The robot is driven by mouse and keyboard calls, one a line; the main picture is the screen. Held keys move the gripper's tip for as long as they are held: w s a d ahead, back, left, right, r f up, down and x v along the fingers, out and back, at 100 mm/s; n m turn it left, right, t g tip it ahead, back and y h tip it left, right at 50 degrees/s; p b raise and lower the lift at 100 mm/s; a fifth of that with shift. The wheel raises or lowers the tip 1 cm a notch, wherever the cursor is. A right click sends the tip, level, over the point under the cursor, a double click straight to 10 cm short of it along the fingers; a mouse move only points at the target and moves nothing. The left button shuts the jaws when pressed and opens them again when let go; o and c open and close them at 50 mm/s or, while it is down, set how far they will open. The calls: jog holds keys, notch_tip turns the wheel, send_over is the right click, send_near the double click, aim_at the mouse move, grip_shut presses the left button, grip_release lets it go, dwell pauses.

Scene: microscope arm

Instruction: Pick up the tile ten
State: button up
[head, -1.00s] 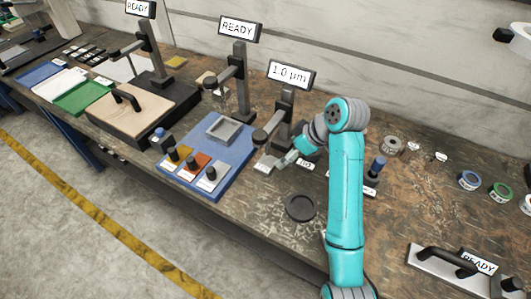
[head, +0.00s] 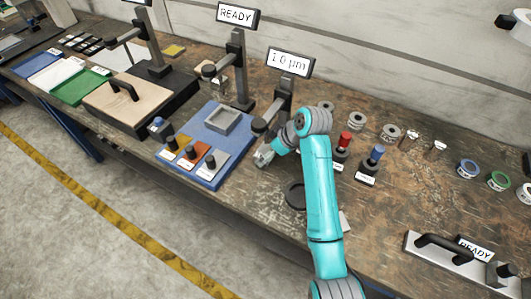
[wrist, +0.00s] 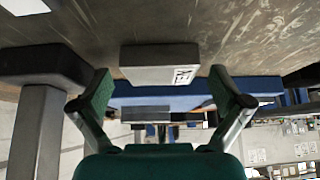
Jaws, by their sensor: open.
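In the wrist view a small grey block (wrist: 160,64) with a printed label, its text not clearly legible, lies ahead between my fingertips; it appears to be the tile. My gripper (wrist: 161,86) is open, one green-padded finger to each side of the block, and no contact is visible. In the head view my gripper (head: 264,154) is low over the bench, at the foot of the gauge stand whose screen (head: 290,62) appears to read 1.0 µm. The tile is mostly hidden there by the gripper.
A blue tray (head: 232,160) with coloured labelled blocks lies just left of my gripper. The stand's dark post (head: 282,100) rises close behind. A dark round disc (head: 296,194) and red- (head: 345,140) and blue-topped (head: 376,154) pieces lie to the right.

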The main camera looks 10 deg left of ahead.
jog(key=c, duration=1.8)
jog(key=shift+a+r, duration=0.1)
